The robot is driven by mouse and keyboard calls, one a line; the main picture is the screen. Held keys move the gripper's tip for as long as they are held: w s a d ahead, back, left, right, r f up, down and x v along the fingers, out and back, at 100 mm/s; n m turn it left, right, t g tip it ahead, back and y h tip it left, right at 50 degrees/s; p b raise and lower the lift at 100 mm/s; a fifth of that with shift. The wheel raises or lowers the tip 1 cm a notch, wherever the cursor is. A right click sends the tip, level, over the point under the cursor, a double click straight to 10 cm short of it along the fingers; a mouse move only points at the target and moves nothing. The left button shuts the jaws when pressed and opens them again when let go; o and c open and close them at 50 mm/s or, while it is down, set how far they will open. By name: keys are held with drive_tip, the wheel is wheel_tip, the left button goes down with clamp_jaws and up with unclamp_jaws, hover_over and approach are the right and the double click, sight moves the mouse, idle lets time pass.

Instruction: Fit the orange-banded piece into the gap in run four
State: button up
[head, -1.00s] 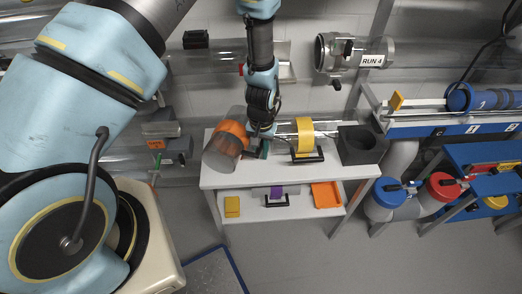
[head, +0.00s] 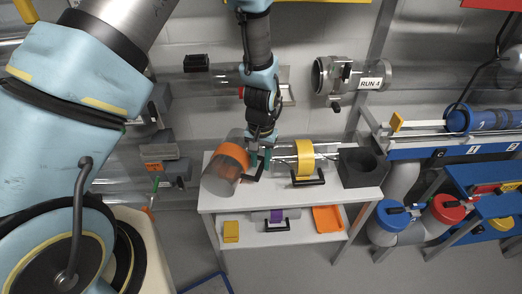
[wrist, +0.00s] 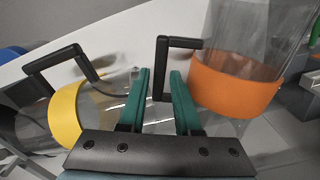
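The orange-banded piece (head: 226,170), a clear tube with an orange band and a black handle, lies tilted at the left end of the white bench. It also shows in the wrist view (wrist: 238,90). My gripper (head: 263,160) hangs at its right side by the handle (head: 254,169). In the wrist view my gripper's teal fingers (wrist: 160,85) are apart, with one bar of the black handle (wrist: 160,68) showing between their tips. Run four, labelled RUN 4 (head: 370,83), is on the wall behind; its gap (head: 303,84) lies between a left pipe end and the clamped collar (head: 325,80).
A yellow-banded piece (head: 305,160) stands right of my gripper, beside a dark grey block (head: 362,168). The lower shelf holds a purple-banded piece (head: 277,215), an orange tray (head: 328,218) and a yellow block (head: 231,232). A blue rack (head: 450,150) stands at the right.

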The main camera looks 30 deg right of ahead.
wheel_tip(320, 180, up, 6)
drive_tip(key=shift+f+b, duration=0.1)
drive_tip(key=shift+b, duration=0.35)
drive_tip(key=shift+w+a+r, duration=0.15)
drive_tip(key=shift+w+r, duration=0.05)
drive_tip(key=shift+r, duration=0.1)
drive_tip(key=w+a+r, duration=0.1)
drive_tip(key=a, duration=0.1)
drive_tip(key=w+a+r+n, duration=0.1)
drive_tip(key=w+a+r, duration=0.1)
drive_tip(key=a, duration=0.1)
drive_tip(key=w+a+r+n, duration=0.1)
drive_tip(key=w+a+r, duration=0.1)
drive_tip(key=shift+w+a, duration=0.2)
drive_tip(key=shift+a, duration=0.05)
drive_tip(key=a+r+n, duration=0.3)
drive_tip(key=a+r, duration=0.2)
drive_tip(key=a, duration=0.8)
drive_tip(key=a+r+n+t, duration=0.1)
drive_tip(key=a+r+n, duration=0.2)
drive_tip(key=a, duration=1)
wheel_tip(320, 180, up, 2)
drive_tip(key=shift+r, duration=0.25)
drive_tip(key=shift+c, duration=0.4)
